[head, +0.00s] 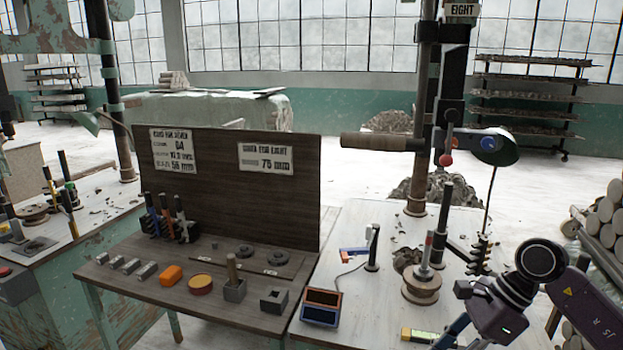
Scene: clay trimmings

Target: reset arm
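My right arm comes in from the lower right corner. My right gripper (468,330) is low in the head view, over the front right part of the pale bench. Its fingers point down and left and run to the bottom edge of the picture, so whether they are apart or closed is unclear. I see nothing clearly held in it. A yellow-green block (418,335) lies on the bench just left of it. My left gripper is not in view.
A spool-like stand (421,287), a blue-and-orange box (321,306) and a post-mounted machine (489,147) with a wooden handle (382,142) occupy the pale bench (366,290).

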